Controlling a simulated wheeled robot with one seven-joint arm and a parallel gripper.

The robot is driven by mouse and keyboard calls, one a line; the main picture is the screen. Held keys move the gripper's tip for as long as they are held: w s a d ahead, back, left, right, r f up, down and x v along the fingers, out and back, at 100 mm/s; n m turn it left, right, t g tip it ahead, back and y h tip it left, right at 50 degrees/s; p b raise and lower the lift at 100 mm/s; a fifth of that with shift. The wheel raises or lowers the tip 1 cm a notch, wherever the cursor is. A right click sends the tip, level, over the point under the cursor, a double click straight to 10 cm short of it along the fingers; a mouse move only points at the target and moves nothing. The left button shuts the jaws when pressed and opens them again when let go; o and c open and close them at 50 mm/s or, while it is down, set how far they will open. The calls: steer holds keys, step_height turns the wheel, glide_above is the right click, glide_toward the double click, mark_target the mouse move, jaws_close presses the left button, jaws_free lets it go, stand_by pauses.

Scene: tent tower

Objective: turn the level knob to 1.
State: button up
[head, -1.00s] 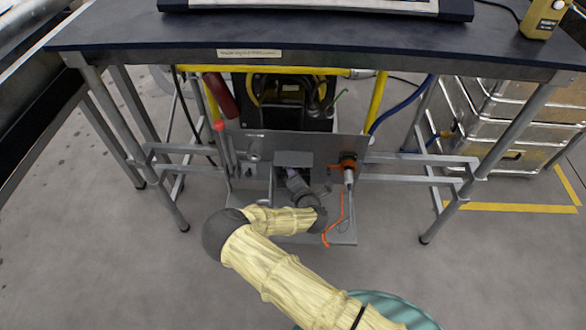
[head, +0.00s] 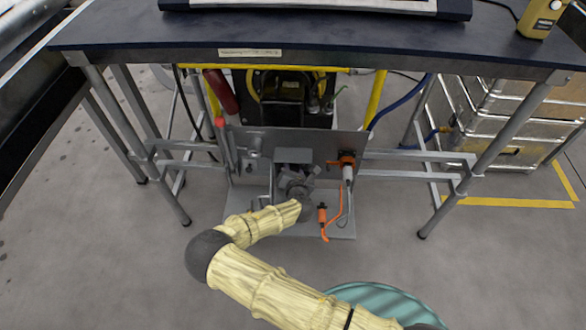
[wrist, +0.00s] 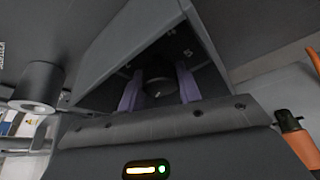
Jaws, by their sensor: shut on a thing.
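The level knob (wrist: 159,76) is a dark round knob inside a grey hooded recess, seen in the wrist view. My gripper (wrist: 159,90) has its two purple fingers on the left and right sides of the knob, shut on it. A small pale mark shows on the knob's near side. In the head view the grey hood (head: 293,155) stands at the middle of the panel under the table; my wrist hides the knob and fingertips there.
The hood's side walls surround my gripper closely. A red-tipped lever (head: 221,135) stands at the left. The table (head: 330,40) overhangs the panel.

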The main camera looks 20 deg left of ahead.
steer(key=shift+d+f, duration=0.1)
steer(key=shift+d, duration=0.05)
steer(key=o, duration=1)
steer(key=shift+c, duration=0.2)
steer(key=p+v, duration=0.3)
steer(key=v, duration=1.4)
steer(key=shift+r+p, duration=0.2)
steer(key=shift+p, duration=0.2)
